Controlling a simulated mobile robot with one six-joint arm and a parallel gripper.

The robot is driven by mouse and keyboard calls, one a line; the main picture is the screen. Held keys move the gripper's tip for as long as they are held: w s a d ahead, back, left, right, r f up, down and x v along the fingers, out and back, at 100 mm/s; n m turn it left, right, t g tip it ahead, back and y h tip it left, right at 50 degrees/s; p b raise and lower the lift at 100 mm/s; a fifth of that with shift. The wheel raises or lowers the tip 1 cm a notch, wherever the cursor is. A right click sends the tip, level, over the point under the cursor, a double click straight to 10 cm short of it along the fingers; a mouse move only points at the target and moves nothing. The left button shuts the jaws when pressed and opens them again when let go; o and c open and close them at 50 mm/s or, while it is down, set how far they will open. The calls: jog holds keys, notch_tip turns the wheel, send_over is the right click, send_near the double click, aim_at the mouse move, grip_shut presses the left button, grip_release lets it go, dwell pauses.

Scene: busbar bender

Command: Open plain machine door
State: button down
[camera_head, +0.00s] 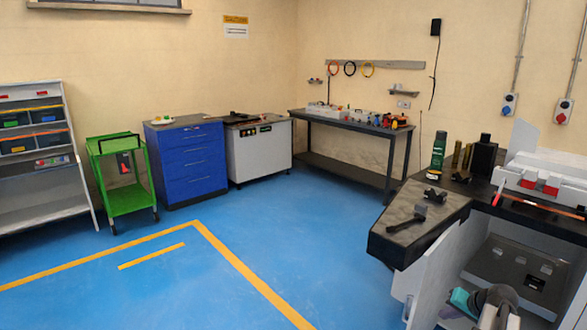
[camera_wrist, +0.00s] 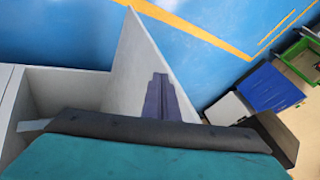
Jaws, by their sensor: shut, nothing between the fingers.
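The plain white machine door (camera_head: 432,272) stands swung out from the cabinet at the right in the head view, with the cabinet interior exposed. In the wrist view the door (camera_wrist: 138,62) shows as a pale panel standing out from the open cabinet (camera_wrist: 65,88). My gripper (camera_wrist: 158,82) is shut and empty, its fingers beside the inner face of the door; I cannot tell whether they touch it. In the head view my gripper (camera_head: 450,312) is low, by the door's inner side, partly cut off by the frame and hidden by my wrist.
A dark worktop (camera_head: 420,210) juts out above the door. A dark box (camera_head: 518,270) sits inside the cabinet. Open blue floor (camera_head: 290,225) lies left of the door. A blue drawer cabinet (camera_head: 186,160) and green cart (camera_head: 124,175) stand far back.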

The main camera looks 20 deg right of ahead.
jog(key=w+a+f+n+g+y, duration=0.1)
jog(key=w+a+f, duration=0.3)
jog(key=a, duration=0.5)
jog(key=w+a+f+n+g+y, duration=0.1)
jog(key=w+a+f+n+y, duration=0.15)
jog(key=a+f, duration=0.4)
jog(key=w+a+f+n+g, duration=0.1)
jog(key=w+a+f, duration=0.25)
jog(key=a, duration=0.65)
jog(key=s+a+f+n+g+y, duration=0.1)
jog(key=a+f, duration=0.2)
jog(key=a, duration=0.3)
jog(key=s+a+f+g, duration=0.1)
jog(key=a+f, duration=0.3)
jog(key=a, duration=0.2)
jog(key=s+a+f+n+g, duration=0.2)
jog(key=s+a+f, duration=0.35)
jog(key=a, duration=0.25)
jog(key=s+a+f+n+g, duration=0.2)
jog(key=s+a+f, duration=0.2)
jog(key=s+a, duration=0.25)
jog(key=s+a+f+g+h, duration=0.1)
jog(key=s+g+h, duration=0.1)
jog(key=s, duration=0.5)
jog(key=s+a+f+g+h, duration=0.1)
jog(key=s+f+h, duration=0.1)
jog(key=s, duration=0.6)
jog(key=shift+s+f+n+g, duration=0.2)
jog(key=shift+f+n+g, duration=0.1)
jog(key=shift+n+g, duration=0.15)
